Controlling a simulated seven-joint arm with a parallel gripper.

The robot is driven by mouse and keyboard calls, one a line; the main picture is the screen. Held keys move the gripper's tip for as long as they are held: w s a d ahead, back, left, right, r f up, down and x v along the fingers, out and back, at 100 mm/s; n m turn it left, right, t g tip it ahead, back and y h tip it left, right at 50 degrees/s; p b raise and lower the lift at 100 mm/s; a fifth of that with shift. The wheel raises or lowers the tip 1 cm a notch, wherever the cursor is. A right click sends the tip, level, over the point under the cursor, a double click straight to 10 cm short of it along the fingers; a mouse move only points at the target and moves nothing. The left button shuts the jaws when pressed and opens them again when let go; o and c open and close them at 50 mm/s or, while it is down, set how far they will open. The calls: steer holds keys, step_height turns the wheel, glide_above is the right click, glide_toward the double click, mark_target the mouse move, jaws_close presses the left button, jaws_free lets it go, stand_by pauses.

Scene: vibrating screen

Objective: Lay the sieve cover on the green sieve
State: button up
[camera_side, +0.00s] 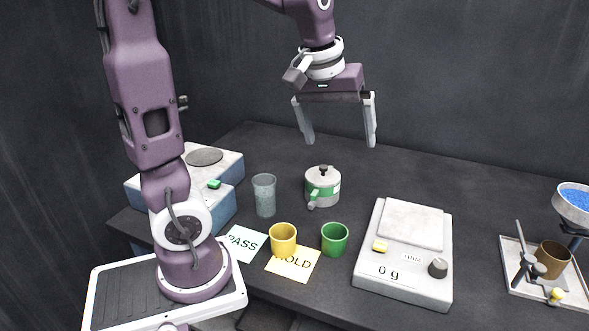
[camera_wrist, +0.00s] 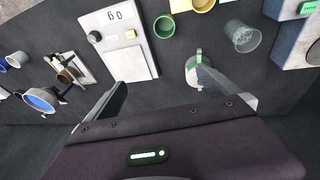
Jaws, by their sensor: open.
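A round, pale pot-like vessel with a green band (camera_side: 322,190) stands upright on the dark table. Its top looks closed by a pale lid with a dark knob, and a green-tipped handle sticks out at its front. I cannot tell for sure whether this is the green sieve with its cover. It also shows in the wrist view (camera_wrist: 193,68), partly behind a finger. No separate sieve or loose cover is clearly seen. My gripper (camera_side: 340,144) is open and empty, high above the table and above and slightly right of the vessel; its fingers also show in the wrist view (camera_wrist: 165,95).
A grey tumbler (camera_side: 264,196), yellow cup (camera_side: 283,238) and green cup (camera_side: 334,239) stand in front. PASS (camera_side: 242,243) and HOLD (camera_side: 294,266) cards lie there. A blue-grey machine (camera_side: 225,165) is left; a scale (camera_side: 390,278) and funnel stand (camera_side: 573,205) are right. The back table is clear.

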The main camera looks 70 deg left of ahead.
steer(key=s+d+f+m+t, duration=0.1)
steer(key=s+d+m+t, duration=0.1)
steer(key=s+d+m, duration=0.7)
steer(key=s+d, duration=0.2)
steer(key=s, duration=0.4)
steer(key=shift+s+d+h, duration=0.25)
steer(key=shift+d+h, duration=0.1)
steer(key=shift+h, duration=0.05)
